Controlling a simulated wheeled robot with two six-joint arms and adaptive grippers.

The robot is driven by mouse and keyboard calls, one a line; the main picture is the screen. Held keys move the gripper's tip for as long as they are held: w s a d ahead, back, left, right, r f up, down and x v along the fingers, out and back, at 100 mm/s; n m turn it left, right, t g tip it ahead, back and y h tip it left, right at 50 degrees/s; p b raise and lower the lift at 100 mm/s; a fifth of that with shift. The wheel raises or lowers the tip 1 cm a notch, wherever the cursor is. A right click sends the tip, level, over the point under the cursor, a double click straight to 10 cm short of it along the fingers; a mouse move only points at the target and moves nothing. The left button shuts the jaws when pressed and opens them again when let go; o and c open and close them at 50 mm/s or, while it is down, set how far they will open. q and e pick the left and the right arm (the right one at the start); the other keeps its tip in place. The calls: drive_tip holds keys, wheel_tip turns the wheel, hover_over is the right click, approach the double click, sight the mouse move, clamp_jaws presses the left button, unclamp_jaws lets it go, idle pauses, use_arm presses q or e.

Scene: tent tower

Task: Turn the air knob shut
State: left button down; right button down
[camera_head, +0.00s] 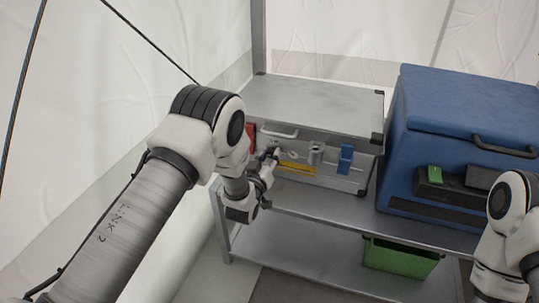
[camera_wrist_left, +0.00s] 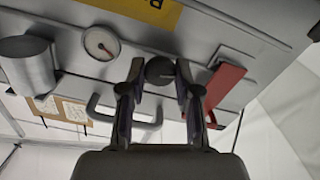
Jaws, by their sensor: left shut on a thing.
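The air knob (camera_wrist_left: 160,70) is a small dark round knob on the front of a grey metal case (camera_head: 318,103). In the left wrist view it sits between the two fingertips of my left gripper (camera_wrist_left: 160,67), which is shut on it. In the head view my left gripper (camera_head: 271,156) reaches the left part of the case front, and the knob is hidden there. The knob's turned position cannot be told. My right gripper is not in view.
Near the knob are a red lever (camera_wrist_left: 222,85), a round gauge (camera_wrist_left: 101,43), a grey handle (camera_wrist_left: 125,120) and a yellow label (camera_head: 297,168). A blue cooler (camera_head: 455,100) stands right of the case. A green bin (camera_head: 400,259) is on the lower shelf.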

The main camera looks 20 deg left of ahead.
use_arm(q)
drive_tip(key=m+p, duration=0.1)
drive_tip(key=m, duration=0.9)
drive_tip(key=shift+d+f+m, duration=0.1)
drive_tip(key=shift+d+m, duration=0.05)
drive_tip(key=shift+m, duration=0.25)
drive_tip(key=m, duration=1)
drive_tip(key=shift+f+p, duration=0.15)
drive_tip(key=shift+p, duration=0.15)
drive_tip(key=shift+m, duration=0.3)
drive_tip(key=c, duration=0.8)
unclamp_jaws()
